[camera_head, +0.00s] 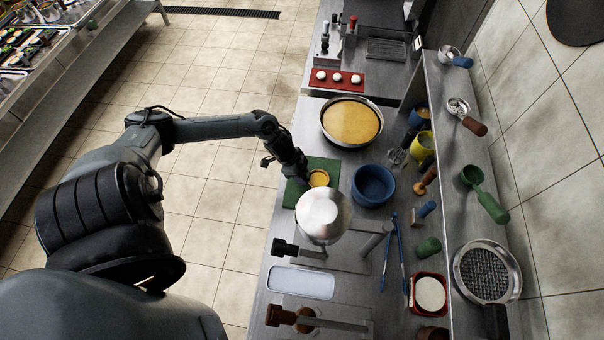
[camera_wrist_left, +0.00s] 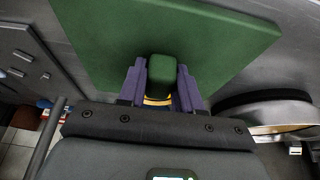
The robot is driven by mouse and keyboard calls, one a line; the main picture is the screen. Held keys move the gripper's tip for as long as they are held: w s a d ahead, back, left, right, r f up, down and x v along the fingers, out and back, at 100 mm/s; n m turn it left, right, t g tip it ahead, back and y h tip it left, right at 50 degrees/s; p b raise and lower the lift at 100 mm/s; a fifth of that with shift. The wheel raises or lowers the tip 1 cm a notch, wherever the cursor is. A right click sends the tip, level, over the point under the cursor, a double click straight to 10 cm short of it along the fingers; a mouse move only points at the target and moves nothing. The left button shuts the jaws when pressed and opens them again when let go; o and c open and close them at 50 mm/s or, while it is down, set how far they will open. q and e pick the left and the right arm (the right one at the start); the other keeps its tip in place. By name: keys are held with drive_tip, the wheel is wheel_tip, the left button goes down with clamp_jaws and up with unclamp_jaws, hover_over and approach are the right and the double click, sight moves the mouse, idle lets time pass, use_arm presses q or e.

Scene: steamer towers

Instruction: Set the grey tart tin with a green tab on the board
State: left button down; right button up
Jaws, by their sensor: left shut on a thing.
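The green board (camera_head: 325,163) lies on the steel counter; its flat surface also fills the upper part of the left wrist view (camera_wrist_left: 220,40). A small round tart with yellow filling (camera_head: 319,178) shows over the board, beside my left gripper (camera_head: 302,178). In the left wrist view, my left gripper (camera_wrist_left: 160,87) is shut on the tin's green tab (camera_wrist_left: 161,73), with a sliver of yellow below. The tin's grey wall is mostly hidden. I cannot tell whether the tin touches the board. My right gripper is out of view.
A shiny domed metal vessel (camera_head: 323,215) stands close to the board's near side. A blue pot (camera_head: 374,185) is to its right, and a large pan with yellow filling (camera_head: 351,122) is behind. A red tray with white balls (camera_head: 337,79) lies farther back.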

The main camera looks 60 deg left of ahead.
use_arm(q)
drive_tip(key=shift+f, duration=0.15)
drive_tip(key=c, duration=0.7)
unclamp_jaws()
drive_tip(key=shift+p+v, duration=1.1)
drive_tip(key=shift+v, duration=4.3)
